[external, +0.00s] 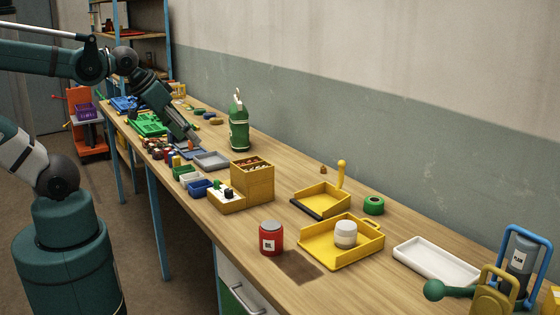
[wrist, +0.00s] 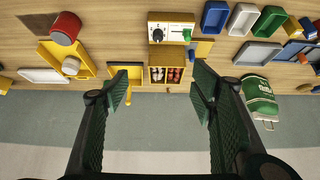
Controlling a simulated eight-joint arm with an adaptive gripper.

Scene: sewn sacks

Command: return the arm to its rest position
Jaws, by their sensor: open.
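My gripper (external: 190,136) is above the workbench (external: 310,270) in the external view, tilted down to the right. It is to the left of a green sack (external: 239,130) with a pale top. In the wrist view my gripper (wrist: 162,90) has its two dark green fingers wide apart, with nothing held between them. The green sack (wrist: 258,98) shows outside the fingers, to the right. A wooden box with small compartments (wrist: 168,74) appears between the fingertips but lies beyond them. The fingertips are small in the external view.
Several small bins and trays, including a grey tray (external: 211,160), lie below my gripper. A red can (external: 271,238), a yellow tray (external: 318,256) with a white jar (external: 345,234), and a white tray (external: 436,261) stand nearer the camera. The wall (external: 330,110) borders the bench.

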